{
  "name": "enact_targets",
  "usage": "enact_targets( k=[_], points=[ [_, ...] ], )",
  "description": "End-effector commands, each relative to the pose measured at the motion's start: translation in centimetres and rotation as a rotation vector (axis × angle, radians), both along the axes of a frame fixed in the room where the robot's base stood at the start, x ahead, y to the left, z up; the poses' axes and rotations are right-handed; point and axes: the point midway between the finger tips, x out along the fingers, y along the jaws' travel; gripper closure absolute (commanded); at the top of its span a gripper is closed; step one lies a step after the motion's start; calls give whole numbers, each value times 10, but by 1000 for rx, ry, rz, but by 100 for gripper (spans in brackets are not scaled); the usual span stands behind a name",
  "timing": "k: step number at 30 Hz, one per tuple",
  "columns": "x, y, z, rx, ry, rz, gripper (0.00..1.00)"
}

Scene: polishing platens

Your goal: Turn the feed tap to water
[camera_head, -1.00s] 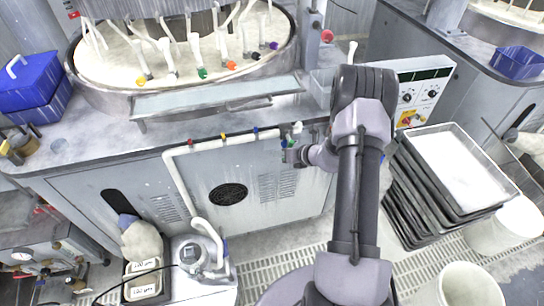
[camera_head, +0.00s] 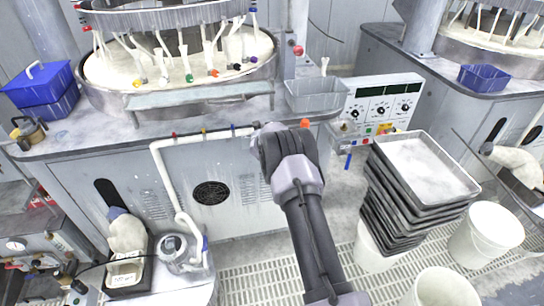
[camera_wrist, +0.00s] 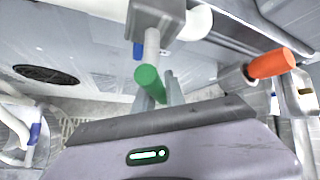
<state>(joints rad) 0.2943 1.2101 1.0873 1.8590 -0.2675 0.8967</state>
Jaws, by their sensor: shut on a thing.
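In the wrist view, the tap shows as a grey block (camera_wrist: 156,18) with a white stem reaching toward me and ending in a green cylindrical grip (camera_wrist: 149,80). My gripper (camera_wrist: 158,88) has its two slim grey fingers close around this green-ended handle and is shut on it; the exact contact is partly hidden by the green end. An orange-ended handle (camera_wrist: 272,64) is to the right, apart from the fingers; its orange end also shows in the head view (camera_head: 304,123). In the head view, my arm hides my gripper and the green handle.
A white pipe (camera_head: 160,160) runs along the cabinet front. Stacked black trays (camera_head: 455,185) and white buckets (camera_head: 487,232) stand at the right. A control panel (camera_head: 383,102) is behind. A clear bin (camera_head: 315,95) stands on the ledge. Floor grating is open at the lower middle.

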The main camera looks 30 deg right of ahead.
Motion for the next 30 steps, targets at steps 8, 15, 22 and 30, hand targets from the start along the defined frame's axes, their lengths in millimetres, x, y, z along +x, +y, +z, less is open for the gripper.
enact_targets(
  k=[8, 15, 22, 30],
  points=[
    [-3, -14, 5, -253, 68, 2, 100],
    [-5, -23, 18, -475, 131, 3, 100],
    [-7, -30, 30, -675, 187, 2, 100],
    [-8, -34, 43, -866, 242, 0, 100]
  ],
)
